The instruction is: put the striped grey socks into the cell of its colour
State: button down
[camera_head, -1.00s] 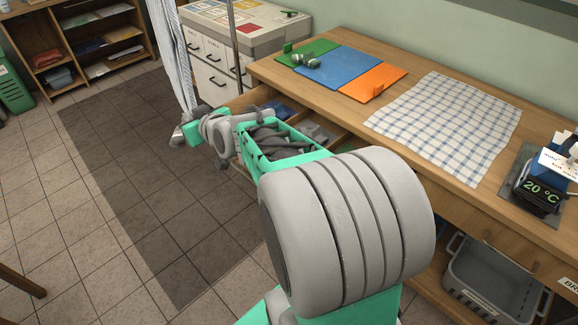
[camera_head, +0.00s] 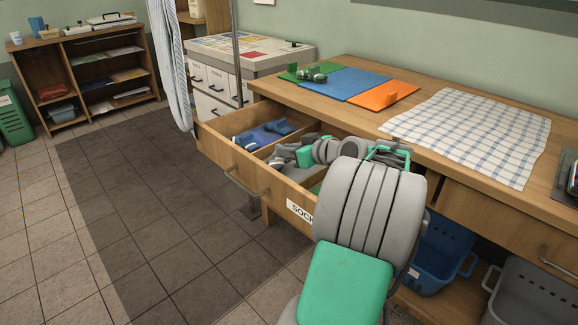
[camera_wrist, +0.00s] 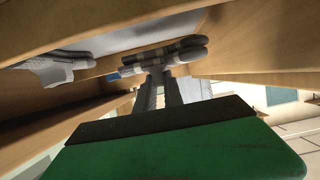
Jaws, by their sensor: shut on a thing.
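The striped grey socks (camera_wrist: 165,56) are a dark grey roll with paler bands. My gripper (camera_wrist: 164,78) is shut on them in the wrist view. They are above the open drawer (camera_head: 262,183), whose label begins "SOCK". In the head view my arm covers much of the drawer's right side, so the fingertips are hard to make out there. The drawer has a blue-floored cell (camera_head: 258,139) at left with blue socks, and a middle cell with grey socks (camera_head: 283,153). A sliver of green floor (camera_head: 317,188) shows to its right. The wrist view shows a pale floor with a light grey sock (camera_wrist: 48,69).
Wooden dividers and walls run close around the gripper. On the tabletop lie green (camera_head: 297,71), blue (camera_head: 343,80) and orange (camera_head: 385,96) mats, with green striped socks (camera_head: 312,75) near the green-blue border. A checked cloth (camera_head: 470,130) lies at right. A blue basket (camera_head: 440,255) stands below.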

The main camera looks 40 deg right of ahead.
aim_at(290, 160)
notch_tip(290, 160, down, 4)
jog(key=shift+r+b, duration=0.25)
jog(key=shift+b, duration=0.15)
jog(key=shift+r, duration=0.1)
jog(key=c, duration=1.9)
grip_release()
jog(key=shift+f, duration=0.2)
jog(key=o, duration=0.4)
jog(key=shift+r, duration=0.1)
jog(key=shift+o, duration=0.2)
